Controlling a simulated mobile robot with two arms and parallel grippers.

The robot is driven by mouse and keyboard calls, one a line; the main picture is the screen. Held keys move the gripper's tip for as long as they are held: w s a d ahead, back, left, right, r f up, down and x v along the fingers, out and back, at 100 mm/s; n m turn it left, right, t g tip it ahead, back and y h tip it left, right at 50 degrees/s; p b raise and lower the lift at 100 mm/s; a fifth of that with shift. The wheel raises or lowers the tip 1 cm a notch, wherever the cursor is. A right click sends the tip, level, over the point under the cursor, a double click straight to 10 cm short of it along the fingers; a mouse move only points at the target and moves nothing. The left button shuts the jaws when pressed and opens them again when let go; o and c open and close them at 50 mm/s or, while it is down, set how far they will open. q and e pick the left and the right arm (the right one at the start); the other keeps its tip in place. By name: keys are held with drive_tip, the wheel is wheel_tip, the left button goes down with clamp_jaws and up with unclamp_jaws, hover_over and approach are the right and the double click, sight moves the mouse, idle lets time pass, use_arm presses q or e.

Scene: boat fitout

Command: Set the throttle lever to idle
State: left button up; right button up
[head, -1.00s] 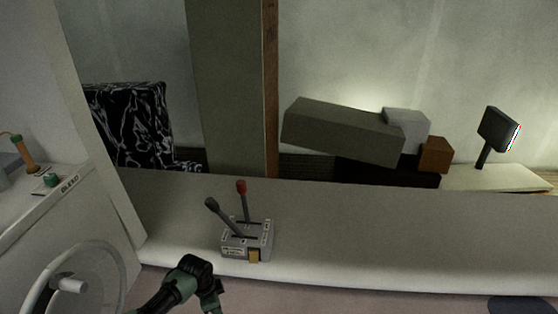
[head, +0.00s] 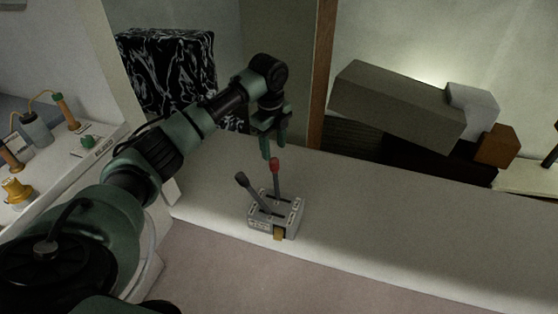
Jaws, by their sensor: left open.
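The throttle control box (head: 286,222) sits on the pale counter (head: 370,220). It has two levers. One lever has a dark knob (head: 242,179) and tilts to the left; the other has a red knob (head: 275,164) and stands nearly upright. Which of them is the throttle cannot be read from the labels. My left gripper (head: 271,153) points down just above and behind the red knob, open and empty. Whether a finger touches the knob is unclear. My right gripper is out of view.
At the left is a white console with a green knob (head: 88,141), orange-handled parts and a yellow fitting (head: 16,190). A black-and-white patterned block (head: 168,75) and a wooden post (head: 322,70) stand behind the counter. The counter to the right of the box is clear.

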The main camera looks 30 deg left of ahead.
sight(274, 160)
use_arm(q)
drive_tip(key=shift+s+f, duration=0.15)
drive_tip(key=shift+f, duration=0.05)
drive_tip(key=f, duration=0.2)
drive_tip(key=f+p, duration=0.1)
drive_tip(key=f, duration=0.1)
drive_tip(key=f+p, duration=0.1)
drive_tip(key=f, duration=0.1)
drive_tip(key=shift+w+f, duration=0.1)
drive_tip(key=shift+w, duration=0.25)
drive_tip(key=shift+f, duration=0.45)
clamp_jaws()
drive_tip(key=shift+w, duration=0.1)
idle(0.4)
